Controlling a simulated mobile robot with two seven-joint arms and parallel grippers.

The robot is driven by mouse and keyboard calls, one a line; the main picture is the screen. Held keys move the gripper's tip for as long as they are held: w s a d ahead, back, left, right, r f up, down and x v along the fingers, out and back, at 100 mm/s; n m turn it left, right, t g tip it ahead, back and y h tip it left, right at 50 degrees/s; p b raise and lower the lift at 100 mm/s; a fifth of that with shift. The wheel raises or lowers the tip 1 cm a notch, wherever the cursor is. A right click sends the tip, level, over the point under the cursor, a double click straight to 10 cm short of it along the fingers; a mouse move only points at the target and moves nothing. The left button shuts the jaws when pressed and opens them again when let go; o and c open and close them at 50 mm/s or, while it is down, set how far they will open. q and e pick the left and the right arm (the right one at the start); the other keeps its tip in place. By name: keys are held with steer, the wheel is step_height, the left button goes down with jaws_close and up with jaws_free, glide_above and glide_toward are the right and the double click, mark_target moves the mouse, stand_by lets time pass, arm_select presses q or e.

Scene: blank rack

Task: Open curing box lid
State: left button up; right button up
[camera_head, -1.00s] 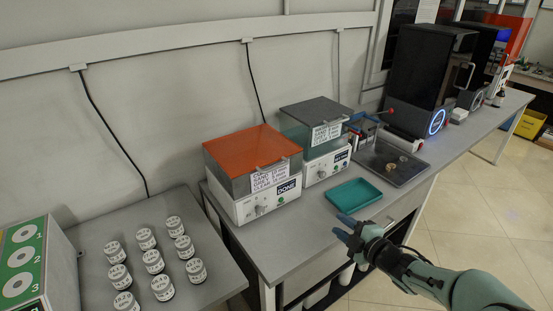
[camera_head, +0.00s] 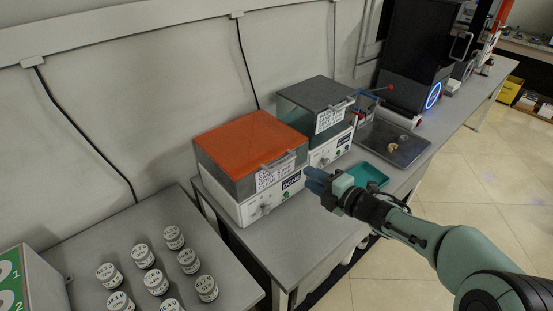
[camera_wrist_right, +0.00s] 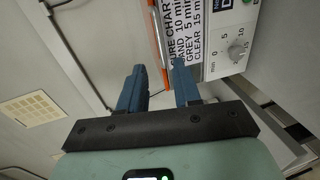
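In the right wrist view, the chart label (camera_wrist_right: 185,22), knob (camera_wrist_right: 236,50) and a thin orange edge (camera_wrist_right: 158,45) lie ahead of the fingers. My right gripper (camera_head: 314,180), also in the right wrist view (camera_wrist_right: 160,68), is open and empty at the box's front right, apparently apart from the handle. My left gripper is out of view.
A second box with a dark grey lid (camera_head: 316,93) stands just behind to the right. A teal tray (camera_head: 367,174) is partly hidden by my right arm. A dark tray (camera_head: 395,142) lies beyond. Several jars (camera_head: 156,280) stand at the lower left.

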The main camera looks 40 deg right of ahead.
mark_target(285, 164)
steer(key=x, duration=1.1)
steer(key=shift+w+f, duration=0.15)
steer(key=shift+w, duration=0.2)
jaws_close()
